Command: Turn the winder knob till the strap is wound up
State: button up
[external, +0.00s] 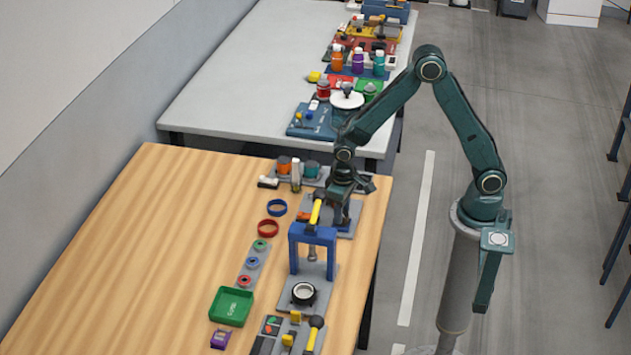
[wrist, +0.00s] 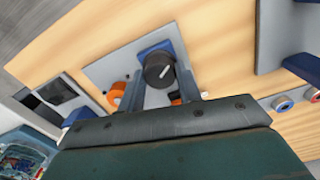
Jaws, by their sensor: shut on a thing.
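The winder knob (wrist: 158,70) is a dark round knob with a white pointer line, seen in the wrist view. It sits at a blue block on a grey plate (wrist: 105,72). My gripper (wrist: 161,80) is shut on the knob, one finger on each side. In the external view my gripper (external: 341,205) reaches down over the winder plate (external: 347,231), and the knob is hidden there. Orange parts (wrist: 117,95), which may be the strap or its reel, show beside the fingers. How much strap is out cannot be told.
A blue arch frame (external: 313,236) stands close in front of my gripper. A yellow-handled tool (external: 316,212) is beside it. Orange and teal cylinders (external: 284,165) stand behind. A green tray (external: 232,306) and loose rings (external: 268,228) lie to the left. The table's left side is clear.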

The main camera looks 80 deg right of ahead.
jog(key=shift+m, duration=0.6)
jog(key=o, duration=1)
jog(key=shift+r, duration=0.1)
notch_tip(320, 180, up, 14)
dwell(0.4)
